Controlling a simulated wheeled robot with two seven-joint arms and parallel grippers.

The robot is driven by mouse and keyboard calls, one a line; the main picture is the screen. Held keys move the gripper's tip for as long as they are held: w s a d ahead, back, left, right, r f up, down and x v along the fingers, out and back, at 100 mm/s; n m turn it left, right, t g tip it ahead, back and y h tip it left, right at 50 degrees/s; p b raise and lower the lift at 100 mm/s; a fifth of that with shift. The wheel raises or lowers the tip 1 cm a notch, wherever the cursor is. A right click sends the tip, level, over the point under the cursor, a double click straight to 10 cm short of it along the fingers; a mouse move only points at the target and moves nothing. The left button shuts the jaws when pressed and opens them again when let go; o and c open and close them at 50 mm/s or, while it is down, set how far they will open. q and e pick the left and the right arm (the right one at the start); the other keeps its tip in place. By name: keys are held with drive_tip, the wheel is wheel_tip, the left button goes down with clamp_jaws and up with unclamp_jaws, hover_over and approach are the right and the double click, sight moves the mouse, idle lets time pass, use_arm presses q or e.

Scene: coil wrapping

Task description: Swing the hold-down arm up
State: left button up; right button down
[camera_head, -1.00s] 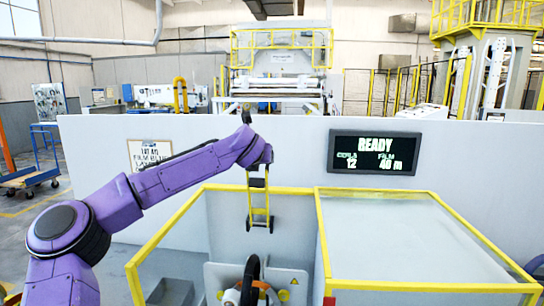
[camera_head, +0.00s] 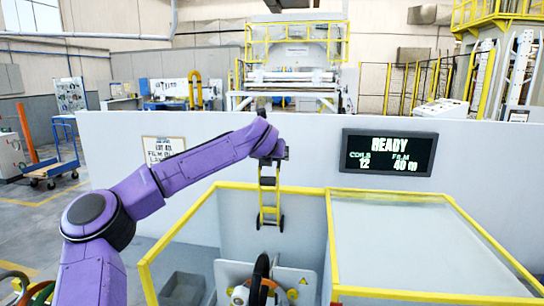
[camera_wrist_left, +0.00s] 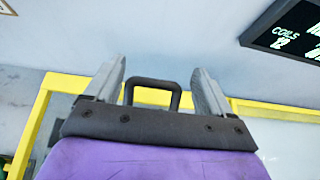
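The hold-down arm (camera_head: 270,201) is a yellow ladder-like frame with black rollers at its lower end. In the head view it stands upright in front of the white wall, and its upper end is partly hidden by my left gripper (camera_head: 270,156). In the left wrist view my left gripper (camera_wrist_left: 155,88) has its two grey fingers spread apart. A black U-shaped handle (camera_wrist_left: 153,82) stands between them, with a gap on both sides. A dark coil (camera_head: 260,278) is seen nearly edge-on below the hold-down arm. My right gripper is not in view.
A yellow-edged guard frame (camera_head: 184,232) surrounds the bay with the coil. A clear-panelled enclosure (camera_head: 425,245) stands to the right. The display (camera_head: 388,153) on the wall reads READY, 12 coils, film 40 m. A grey bin (camera_head: 184,287) sits low left in the bay.

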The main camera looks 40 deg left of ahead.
use_arm(q)
drive_tip(key=b+v, duration=0.5)
drive_tip(key=v, duration=0.5)
drive_tip(key=shift+s+r, duration=0.15)
drive_tip(key=shift+r, duration=0.05)
drive_tip(key=shift+d, duration=0.15)
